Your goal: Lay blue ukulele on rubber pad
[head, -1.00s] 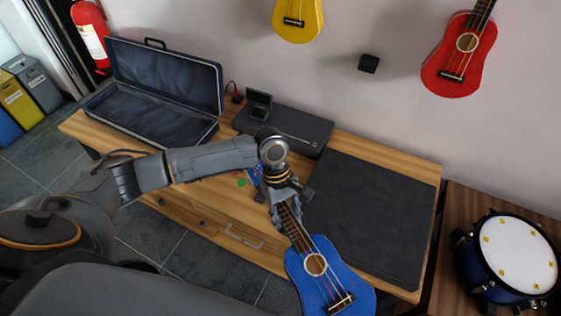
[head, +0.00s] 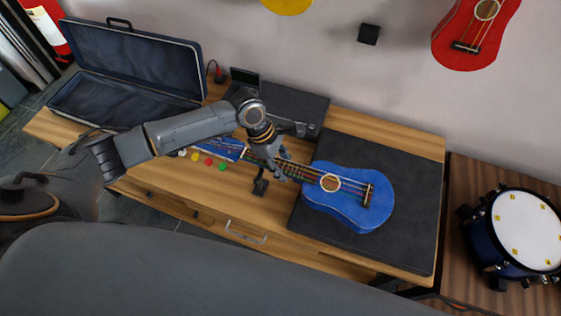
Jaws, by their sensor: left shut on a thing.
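The blue ukulele (head: 346,209) is over the dark rubber pad (head: 410,239) on the right part of the wooden desk. Its body points right and its neck points left. My left gripper (head: 284,170) is shut on the ukulele's neck, near where it meets the body. I cannot tell whether the body touches the pad or hovers just above it. The pad's right and lower right parts are bare. My right gripper is not in view.
An open, empty instrument case (head: 128,80) stands at the desk's left. A dark flat box (head: 292,106) lies at the back. Colored picks (head: 209,161) lie left of my gripper. A drum (head: 520,232) stands on a side table; a red ukulele (head: 474,35) hangs on the wall.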

